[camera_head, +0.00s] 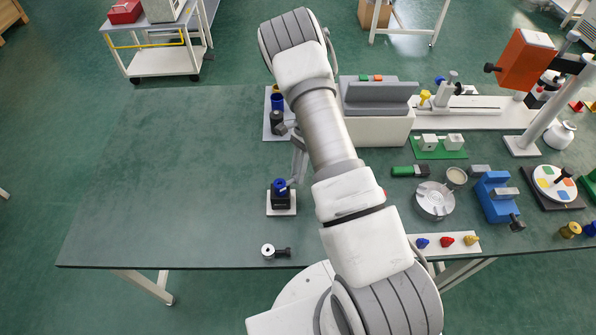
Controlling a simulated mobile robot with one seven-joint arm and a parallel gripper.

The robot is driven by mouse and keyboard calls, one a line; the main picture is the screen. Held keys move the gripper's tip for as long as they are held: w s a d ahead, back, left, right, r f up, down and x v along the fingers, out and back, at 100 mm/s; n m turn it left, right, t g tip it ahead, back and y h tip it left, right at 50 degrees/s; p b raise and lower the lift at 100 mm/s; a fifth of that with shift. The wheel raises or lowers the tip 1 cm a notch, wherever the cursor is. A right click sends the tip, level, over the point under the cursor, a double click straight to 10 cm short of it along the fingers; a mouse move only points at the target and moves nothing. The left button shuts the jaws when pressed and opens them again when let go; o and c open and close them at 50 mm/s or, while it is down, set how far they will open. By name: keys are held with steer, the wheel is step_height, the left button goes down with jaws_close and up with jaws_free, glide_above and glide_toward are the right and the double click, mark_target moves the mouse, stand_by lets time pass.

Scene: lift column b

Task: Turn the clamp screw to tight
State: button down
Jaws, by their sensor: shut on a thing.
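The likely clamp screw is a blue knob (279,185) on top of a black block (281,201), which stands on a small white plate (283,212) near the table's front. My gripper (291,181) reaches down to the knob's right side, largely hidden by my own arm. It appears shut on the blue knob. The contact is small and partly covered, so the exact grip and the screw's turn angle cannot be made out. The block looks upright.
A silver ring with a black knob (268,250) lies in front. Behind stands a blue and black fixture (277,103). Right of my arm are a grey machine (380,110), a blue vise (496,196) and a plate of coloured knobs (446,241). The table's left half is clear.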

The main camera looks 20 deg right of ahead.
steer(key=c, duration=0.6)
jaws_free()
steer(key=b+v, duration=0.2)
steer(key=v, duration=1.5)
steer(key=shift+r, duration=0.25)
steer(key=shift+w, duration=0.1)
